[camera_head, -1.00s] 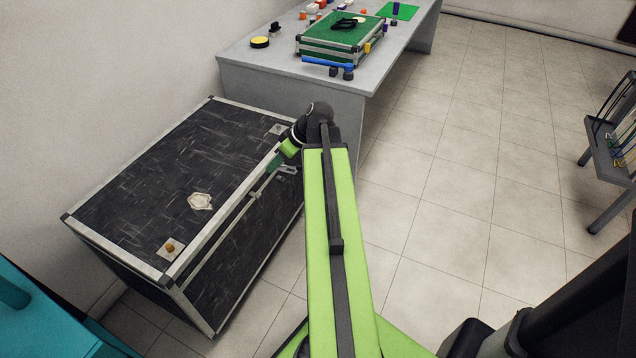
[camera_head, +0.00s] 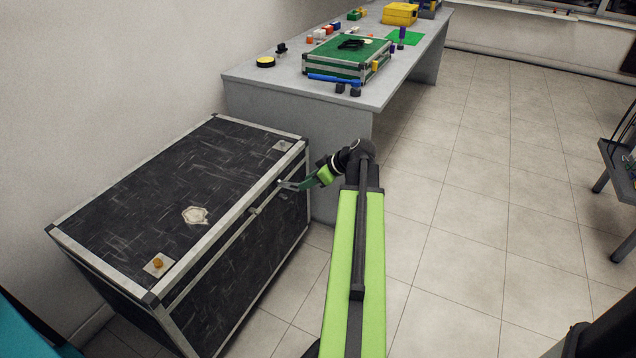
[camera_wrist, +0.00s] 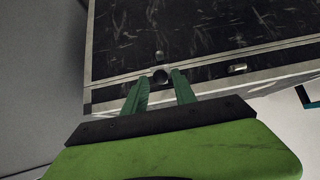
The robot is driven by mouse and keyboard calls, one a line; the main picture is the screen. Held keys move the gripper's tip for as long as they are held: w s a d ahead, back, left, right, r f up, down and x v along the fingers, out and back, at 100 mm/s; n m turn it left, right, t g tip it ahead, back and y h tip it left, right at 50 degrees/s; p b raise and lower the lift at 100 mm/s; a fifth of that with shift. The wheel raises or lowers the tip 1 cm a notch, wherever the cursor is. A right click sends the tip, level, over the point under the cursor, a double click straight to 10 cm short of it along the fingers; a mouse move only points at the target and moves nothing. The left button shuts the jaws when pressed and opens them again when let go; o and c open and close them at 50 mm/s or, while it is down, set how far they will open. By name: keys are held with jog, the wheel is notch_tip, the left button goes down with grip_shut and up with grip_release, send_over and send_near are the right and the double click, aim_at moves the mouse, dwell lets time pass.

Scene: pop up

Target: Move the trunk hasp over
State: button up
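The trunk (camera_head: 130,185) is a black scuffed case with metal edging, its lid closed, at the left in the head view. In the wrist view its dark face (camera_wrist: 200,25) fills the top. My gripper (camera_head: 286,185) is at the trunk's front upper edge, near its far end. In the wrist view my gripper (camera_wrist: 158,77) has two green fingers spread apart. A small dark round knob (camera_wrist: 160,76), perhaps part of the hasp, shows between the fingertips; I cannot tell whether they touch it. A small metal fitting (camera_wrist: 238,68) sits to its right. Another fitting (camera_head: 254,210) shows on the front edge.
A grey table (camera_head: 290,95) stands behind the trunk, bearing a green case (camera_head: 345,62) and several small items. A wall is at the left. Tiled floor (camera_head: 470,200) is open to the right, with a dark rack (camera_head: 622,150) at the far right.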

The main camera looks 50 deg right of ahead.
jog(key=shift+w+a+f, duration=0.1)
jog(key=shift+w+f, duration=0.35)
jog(key=shift+c, duration=1.2)
grip_shut()
jog(key=shift+s+f+b, duration=0.15)
jog(key=shift+f+b, duration=0.6)
jog(key=shift+b, duration=0.05)
jog(key=shift+s+f+b, duration=0.1)
jog(key=shift+f+b, duration=0.65)
notch_tip(320, 180, down, 3)
jog(key=b, duration=0.3)
jog(key=shift+w, duration=0.15)
jog(key=shift+f, duration=0.15)
